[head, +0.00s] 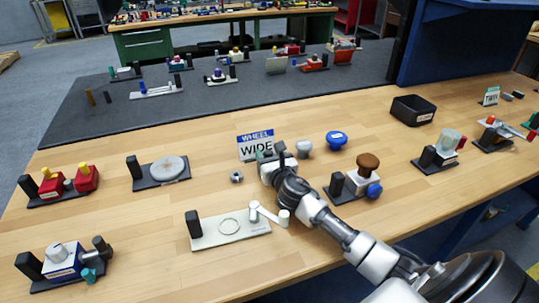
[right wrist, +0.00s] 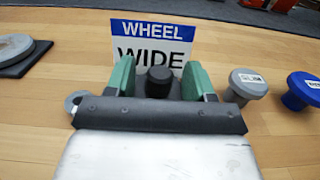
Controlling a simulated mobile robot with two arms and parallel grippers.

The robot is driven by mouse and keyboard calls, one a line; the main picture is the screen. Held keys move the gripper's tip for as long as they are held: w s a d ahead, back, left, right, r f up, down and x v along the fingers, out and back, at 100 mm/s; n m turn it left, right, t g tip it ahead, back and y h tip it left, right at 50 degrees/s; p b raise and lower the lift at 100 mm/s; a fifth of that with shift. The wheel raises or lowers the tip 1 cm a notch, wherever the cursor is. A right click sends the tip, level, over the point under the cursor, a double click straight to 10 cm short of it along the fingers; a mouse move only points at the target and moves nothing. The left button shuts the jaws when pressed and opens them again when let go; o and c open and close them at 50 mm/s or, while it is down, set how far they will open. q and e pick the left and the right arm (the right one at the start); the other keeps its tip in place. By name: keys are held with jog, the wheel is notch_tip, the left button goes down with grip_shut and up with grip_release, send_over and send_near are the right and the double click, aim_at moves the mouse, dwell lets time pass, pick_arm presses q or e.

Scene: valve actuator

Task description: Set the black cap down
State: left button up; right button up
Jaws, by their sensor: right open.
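The black cap (right wrist: 159,82) stands upright between the two green fingers of my right gripper (right wrist: 159,78), with a gap on both sides. My right gripper is open around it; its front edge hides the cap's lower part. The cap is in front of a white and blue sign reading "WHEEL WIDE" (right wrist: 154,42). In the head view my right gripper (head: 272,153) is low over the table, just before the sign (head: 256,146), and I cannot clearly make out the cap there. My left gripper is not in view.
A grey knob (head: 304,148) and a blue knob (head: 337,139) stand right of the sign. A metal nut (head: 237,177) lies to the left. A fixture with a brown knob (head: 368,162) stands right of my arm. A black bin (head: 413,110) is further back. Bare wood lies between.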

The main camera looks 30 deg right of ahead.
jog(key=shift+r, duration=0.2)
jog(key=v, duration=1.2)
jog(key=shift+s+f+b, duration=0.1)
jog(key=shift+b, duration=0.2)
